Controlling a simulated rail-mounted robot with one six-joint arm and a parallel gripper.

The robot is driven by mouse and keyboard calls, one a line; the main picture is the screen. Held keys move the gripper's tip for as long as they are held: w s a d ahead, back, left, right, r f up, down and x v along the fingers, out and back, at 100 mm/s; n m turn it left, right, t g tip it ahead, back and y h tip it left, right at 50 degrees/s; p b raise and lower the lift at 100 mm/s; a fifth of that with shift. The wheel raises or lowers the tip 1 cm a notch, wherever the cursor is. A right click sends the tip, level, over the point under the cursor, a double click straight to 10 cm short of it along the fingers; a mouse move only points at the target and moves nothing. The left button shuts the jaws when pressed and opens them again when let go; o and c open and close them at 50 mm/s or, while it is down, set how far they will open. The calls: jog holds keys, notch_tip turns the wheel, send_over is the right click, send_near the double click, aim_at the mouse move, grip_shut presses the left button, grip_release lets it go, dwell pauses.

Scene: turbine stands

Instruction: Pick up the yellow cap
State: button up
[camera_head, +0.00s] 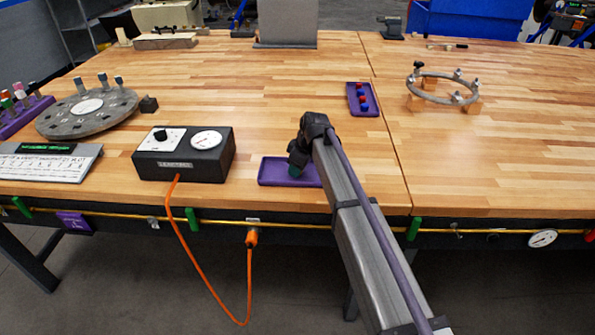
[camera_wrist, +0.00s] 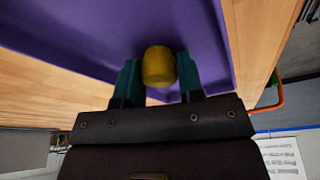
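The yellow cap (camera_wrist: 159,66) is a short round piece over the purple tray (camera_wrist: 85,28) in the wrist view. My gripper (camera_wrist: 160,72) has two teal fingers, one on each side of the cap. The cap fills the gap between them, with no clear space on either side, so they look closed on it. In the head view, my gripper (camera_head: 296,168) is low over the small purple tray (camera_head: 275,172) near the table's front edge. The cap is hidden there behind my arm. I cannot tell whether the cap still touches the tray.
A black gauge box (camera_head: 185,154) with an orange cable stands left of the tray. A second purple tray (camera_head: 362,99) with red and blue pieces lies behind. A metal ring (camera_head: 443,88) on wooden blocks stands at the right. The front right of the tabletop is clear.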

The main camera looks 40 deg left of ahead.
grip_shut()
notch_tip(320, 180, up, 10)
jog(key=p, duration=1)
jog(key=shift+c, duration=0.7)
grip_release()
grip_shut()
